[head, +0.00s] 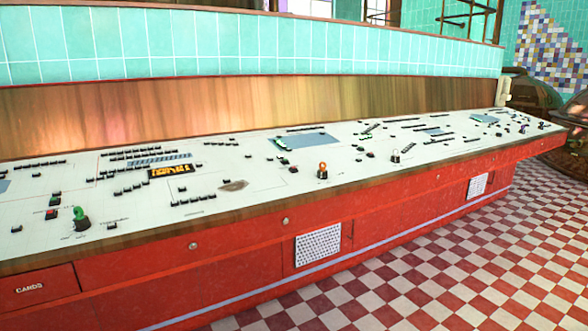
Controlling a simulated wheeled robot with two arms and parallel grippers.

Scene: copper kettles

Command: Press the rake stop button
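A long control console with a white sloping top (262,172) runs from the left foreground to the far right. It carries many small black labels and switches. At the left end is a green-topped lever (80,216); near it are a small red button (51,215) and a small green one (54,201). An orange-topped lever (322,170) stands mid-console at the front edge. An orange lit display (169,171) sits left of the middle. The labels are too small to read, so I cannot tell which control is the rake stop button. Neither gripper is in view.
The console's red front has a drawer marked CARDS (30,288) and white vent grilles (318,245). A wooden backboard (210,110) and turquoise tiles rise behind. Copper kettles (530,92) stand at the far right. The red and white checkered floor (440,270) is clear in front.

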